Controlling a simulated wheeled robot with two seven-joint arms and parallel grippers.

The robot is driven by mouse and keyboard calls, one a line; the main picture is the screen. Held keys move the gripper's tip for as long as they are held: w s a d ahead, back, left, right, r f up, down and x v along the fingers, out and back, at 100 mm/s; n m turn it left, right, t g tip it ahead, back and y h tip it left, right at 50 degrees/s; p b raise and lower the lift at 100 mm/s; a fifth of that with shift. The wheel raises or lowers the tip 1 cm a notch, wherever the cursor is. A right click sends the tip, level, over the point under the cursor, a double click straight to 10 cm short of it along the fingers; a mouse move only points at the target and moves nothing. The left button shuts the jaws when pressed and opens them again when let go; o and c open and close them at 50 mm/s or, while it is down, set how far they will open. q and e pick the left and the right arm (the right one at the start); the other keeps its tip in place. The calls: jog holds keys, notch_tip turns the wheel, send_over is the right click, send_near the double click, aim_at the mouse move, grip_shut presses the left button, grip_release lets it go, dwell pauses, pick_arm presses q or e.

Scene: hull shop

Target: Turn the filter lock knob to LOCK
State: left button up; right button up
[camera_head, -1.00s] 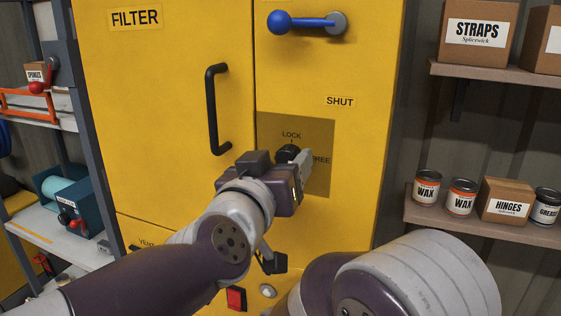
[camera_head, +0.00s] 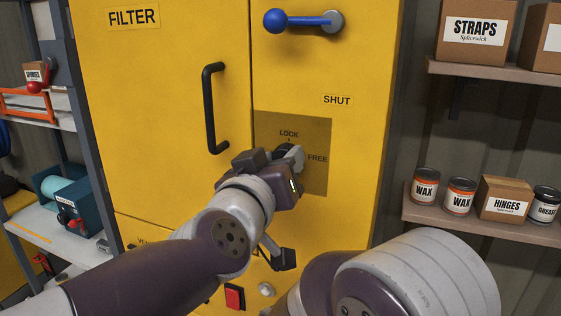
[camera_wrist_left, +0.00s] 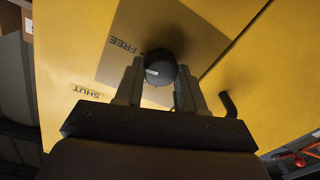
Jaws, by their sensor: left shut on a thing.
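The filter lock knob is a round, dark knob (camera_wrist_left: 160,66) on a darker square plate (camera_head: 317,135) on the yellow cabinet. The word LOCK stands above it and FREE to its right in the head view. My left gripper (camera_head: 288,156) is at the plate and hides most of the knob there. In the left wrist view its two fingers (camera_wrist_left: 157,88) are shut on the knob from both sides. A small pale mark shows on the knob; I cannot tell which word it points to. My right gripper is out of view.
A black handle (camera_head: 212,108) stands out from the cabinet door left of the plate. A blue lever (camera_head: 305,21) is above, and a red button (camera_head: 235,297) is below. Shelves with cans and boxes (camera_head: 505,199) are at the right, more shelving (camera_head: 48,235) at the left.

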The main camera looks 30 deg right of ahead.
pick_arm(q)
jog(key=shift+w+f+n+g+b, duration=0.15)
jog(key=shift+n+b, duration=0.15)
jog(key=shift+n, duration=2.35)
jog(key=shift+s+n+g+b, duration=0.1)
jog(key=shift+n+b, duration=0.2)
jog(key=shift+n, duration=2.3)
jog(key=shift+w+f+n+g+b, duration=0.15)
jog(key=shift+n+b, duration=0.15)
jog(key=shift+n, duration=2.35)
jog(key=o, duration=1)
jog(key=shift+s+a+r, duration=0.1)
jog(key=shift+a+r, duration=0.05)
jog(key=shift+o, duration=0.2)
jog(key=shift+s+a, duration=0.1)
